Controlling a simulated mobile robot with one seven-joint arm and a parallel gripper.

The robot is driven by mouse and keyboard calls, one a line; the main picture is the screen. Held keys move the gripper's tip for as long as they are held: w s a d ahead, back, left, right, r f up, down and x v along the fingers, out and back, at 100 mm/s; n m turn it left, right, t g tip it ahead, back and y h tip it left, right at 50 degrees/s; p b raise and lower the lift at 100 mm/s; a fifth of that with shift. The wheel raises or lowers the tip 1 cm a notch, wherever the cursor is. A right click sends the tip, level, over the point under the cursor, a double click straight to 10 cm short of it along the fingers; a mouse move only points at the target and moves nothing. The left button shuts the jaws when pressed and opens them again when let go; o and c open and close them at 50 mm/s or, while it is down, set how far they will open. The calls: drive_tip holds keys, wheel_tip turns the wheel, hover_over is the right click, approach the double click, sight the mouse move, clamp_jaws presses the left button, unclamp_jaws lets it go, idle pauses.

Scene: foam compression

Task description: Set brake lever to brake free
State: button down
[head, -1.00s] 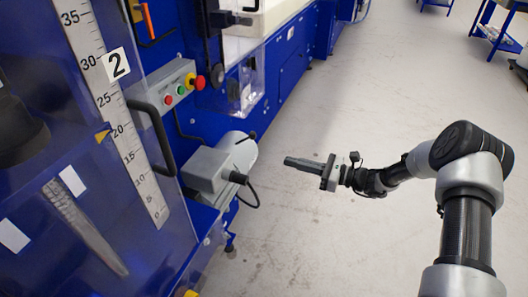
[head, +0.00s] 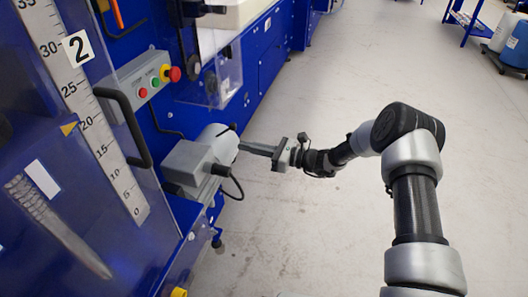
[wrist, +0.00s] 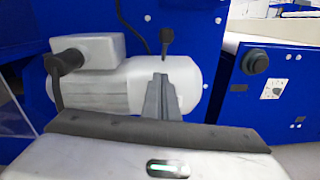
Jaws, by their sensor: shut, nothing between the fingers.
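A grey-white motor (head: 217,142) with a box-shaped terminal housing (head: 187,163) is mounted on the blue machine's side. A short black lever, which looks like the brake lever (wrist: 166,42), stands upright behind the motor's right end in the wrist view. In the head view it is a small dark piece (head: 230,127) at the motor's top. My gripper (head: 243,147) is shut and empty, pointing at the motor's end. In the wrist view its closed fingers (wrist: 160,80) overlap the motor just below the lever. I cannot tell whether they touch the motor.
A black cable (head: 238,184) loops below the housing. A control box with coloured buttons (head: 140,84) and a black handle (head: 126,125) are on the machine at left. A black knob (wrist: 255,61) is on the blue panel at right. The grey floor (head: 320,225) is clear.

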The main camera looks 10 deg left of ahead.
sight(231, 124)
drive_tip(key=shift+w+a+r, duration=0.1)
drive_tip(key=shift+a+r, duration=0.15)
drive_tip(key=shift+r, duration=0.4)
drive_tip(key=shift+w+a+r, duration=0.1)
drive_tip(key=shift+a+r, duration=0.15)
drive_tip(key=shift+r, duration=0.35)
drive_tip(key=shift+w+a+r, duration=0.1)
drive_tip(key=shift+a+r, duration=0.15)
drive_tip(key=shift+r, duration=0.4)
drive_tip(key=shift+r, duration=0.15)
drive_tip(key=r+h+p, duration=0.1)
drive_tip(key=p, duration=0.1)
drive_tip(key=a+r+h+p, duration=0.1)
drive_tip(key=p, duration=0.1)
drive_tip(key=r+h+p, duration=0.1)
drive_tip(key=r+p, duration=0.1)
drive_tip(key=p, duration=0.1)
drive_tip(key=shift+a+h, duration=0.3)
drive_tip(key=a+r+h+p, duration=0.1)
drive_tip(key=h+p, duration=0.1)
drive_tip(key=p, duration=0.2)
drive_tip(key=shift+w+a+r, duration=0.1)
drive_tip(key=shift+a+r, duration=0.1)
drive_tip(key=shift+w+a+r+g+h+p, duration=0.1)
drive_tip(key=shift+a+g+h+p, duration=0.3)
drive_tip(key=shift+h+p, duration=0.45)
drive_tip(key=shift+a+r, duration=0.15)
drive_tip(key=shift+a, duration=0.3)
